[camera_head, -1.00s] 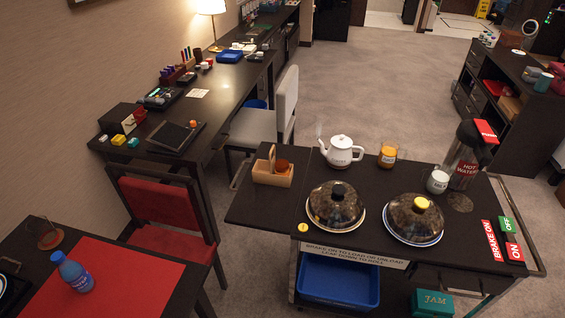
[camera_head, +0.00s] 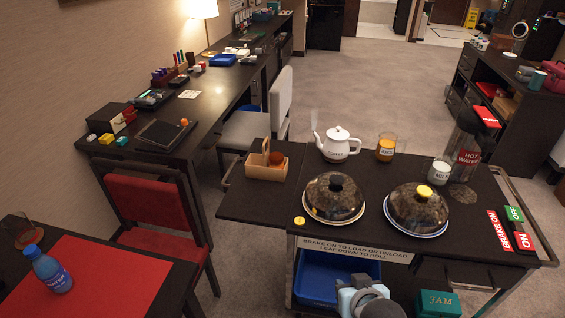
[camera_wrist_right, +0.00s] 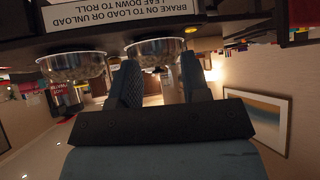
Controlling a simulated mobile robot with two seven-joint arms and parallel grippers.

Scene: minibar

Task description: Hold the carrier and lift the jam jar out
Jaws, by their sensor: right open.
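The wooden carrier (camera_head: 263,173) with an upright handle stands on the left leaf of the cart. A small jar with a reddish-brown top (camera_head: 276,158) sits in its right part; it looks like the jam jar, but its label cannot be read. The carrier's front wall hides the jar's lower part. My right gripper (camera_wrist_right: 158,78) is open and empty in the right wrist view, near the cart's front sign. My right arm shows at the bottom of the head view, in front of the cart and well apart from the carrier. My left gripper is not in view.
On the cart (camera_head: 270,208) stand two domed plates (camera_head: 334,198) (camera_head: 417,209), a white teapot (camera_head: 337,144), a juice glass (camera_head: 386,147), a milk cup (camera_head: 439,171) and a hot water flask (camera_head: 470,150). A blue bin (camera_head: 320,283) and a green JAM box (camera_head: 438,304) are below.

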